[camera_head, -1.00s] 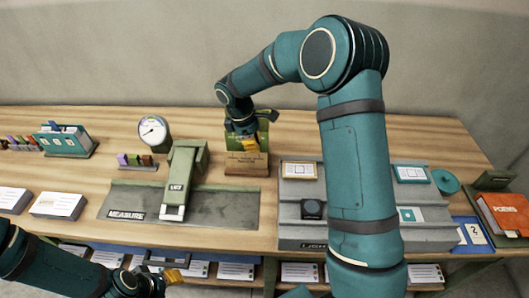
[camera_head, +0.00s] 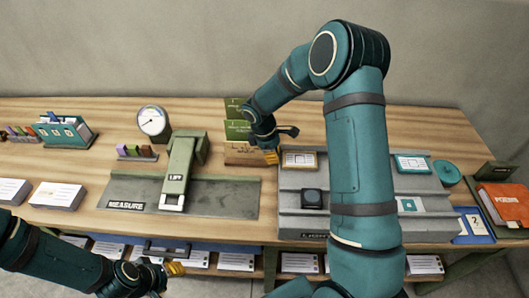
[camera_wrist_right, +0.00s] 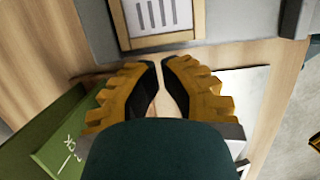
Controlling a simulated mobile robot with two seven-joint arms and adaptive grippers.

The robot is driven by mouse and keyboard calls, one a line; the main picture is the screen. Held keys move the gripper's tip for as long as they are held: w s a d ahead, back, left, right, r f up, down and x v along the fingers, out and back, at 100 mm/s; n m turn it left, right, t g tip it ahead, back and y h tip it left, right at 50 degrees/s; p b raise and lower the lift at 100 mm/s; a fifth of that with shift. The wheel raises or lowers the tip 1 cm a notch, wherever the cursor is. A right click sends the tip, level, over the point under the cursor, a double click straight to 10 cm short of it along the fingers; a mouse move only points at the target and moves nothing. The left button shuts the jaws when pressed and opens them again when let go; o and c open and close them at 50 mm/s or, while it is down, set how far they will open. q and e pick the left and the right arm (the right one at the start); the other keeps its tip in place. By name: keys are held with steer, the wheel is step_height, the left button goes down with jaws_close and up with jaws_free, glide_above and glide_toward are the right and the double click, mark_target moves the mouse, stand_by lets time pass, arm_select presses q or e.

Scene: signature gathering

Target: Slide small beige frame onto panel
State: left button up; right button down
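A small card with a beige frame (camera_head: 299,160) lies at the back left of the grey stepped panel (camera_head: 285,197). The right wrist view shows the frame (camera_wrist_right: 181,37) around a lined white sheet, just beyond my fingertips. My right gripper (camera_head: 271,157) is beside the panel's back left corner, left of the frame and apart from it. Its fingers (camera_wrist_right: 160,64) are nearly together, with only a narrow gap and nothing between them. My left gripper (camera_head: 174,269) is low in front of the table; its finger opening is unclear.
A wooden block (camera_head: 250,155) with green cards (camera_head: 236,130) stands left of my right gripper. A teal-framed card (camera_head: 412,164) and a dark square block (camera_head: 312,198) are on the panel. My right arm hides the panel's middle.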

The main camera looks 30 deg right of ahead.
steer(key=shift+s+d, duration=0.1)
steer(key=shift+d, duration=0.1)
steer(key=s+d, duration=0.3)
steer(key=d, duration=0.2)
steer(key=s+d+p, duration=0.1)
steer(key=s+d, duration=0.3)
steer(key=d, duration=0.2)
steer(key=s+d+p, duration=0.1)
steer(key=s+d, duration=0.2)
steer(key=d, duration=0.3)
steer(key=shift+s, duration=0.2)
steer(key=v, duration=1.2)
